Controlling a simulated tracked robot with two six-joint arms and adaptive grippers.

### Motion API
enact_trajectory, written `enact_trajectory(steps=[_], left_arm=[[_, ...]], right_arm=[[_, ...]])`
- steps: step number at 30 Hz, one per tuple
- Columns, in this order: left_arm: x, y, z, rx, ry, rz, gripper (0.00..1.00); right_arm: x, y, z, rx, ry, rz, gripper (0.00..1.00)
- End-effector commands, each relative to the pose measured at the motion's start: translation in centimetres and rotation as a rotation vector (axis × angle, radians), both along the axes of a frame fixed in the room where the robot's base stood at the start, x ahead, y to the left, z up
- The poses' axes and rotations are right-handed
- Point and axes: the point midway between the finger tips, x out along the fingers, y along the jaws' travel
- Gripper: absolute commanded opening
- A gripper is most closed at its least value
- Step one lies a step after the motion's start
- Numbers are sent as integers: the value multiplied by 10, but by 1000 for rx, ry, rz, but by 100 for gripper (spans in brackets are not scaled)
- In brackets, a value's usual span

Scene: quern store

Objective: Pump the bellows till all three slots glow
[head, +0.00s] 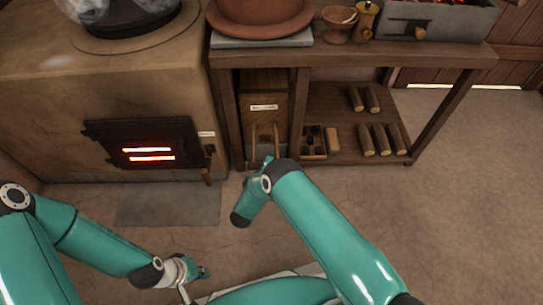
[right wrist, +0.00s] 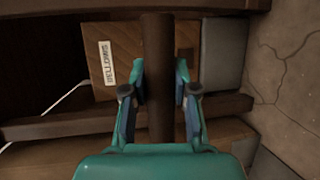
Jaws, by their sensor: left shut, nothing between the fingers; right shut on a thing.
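The bellows (head: 263,92) stand under the bench, a brown wooden box with a white label, which reads "BELLOWS" in the right wrist view (right wrist: 107,63). My right gripper (head: 268,163) is at their front. In the right wrist view its fingers (right wrist: 160,92) are shut on a dark upright bar, the bellows handle (right wrist: 158,45). The black stove door (head: 118,137) shows two glowing orange-red slots (head: 150,154), one above the other; I cannot make out a third lit one. My left gripper (head: 200,272) is shut and empty, low over the floor.
The clay stove (head: 60,115) fills the left, with a grey floor slab (head: 170,204) before it. The bench (head: 440,52) carries a brown basin (head: 260,15), a small bowl and a coal tray. Several logs (head: 380,139) and a small box lie on its lower shelf. Floor at right is clear.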

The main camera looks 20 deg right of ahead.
Motion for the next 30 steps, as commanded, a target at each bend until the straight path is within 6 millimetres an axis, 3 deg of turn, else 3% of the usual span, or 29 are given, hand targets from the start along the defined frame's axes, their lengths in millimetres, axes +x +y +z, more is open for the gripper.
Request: enact_trajectory(steps=[9, 10, 14, 25, 30], left_arm=[[1, 0, -1, 0, -1, 0, 0], [1, 0, -1, 0, -1, 0, 0], [1, 0, -1, 0, -1, 0, 0], [1, 0, 0, 0, -1, 0, 0], [0, 0, 0, 0, -1, 0, 0]], right_arm=[[-3, -1, -4, 4, 7, 2, 0], [-3, -1, -4, 4, 7, 1, 31], [-3, -3, -3, 3, 5, -2, 52], [-4, -4, 0, 1, 1, -8, 54], [-16, 7, 3, 1, 1, -6, 54]])
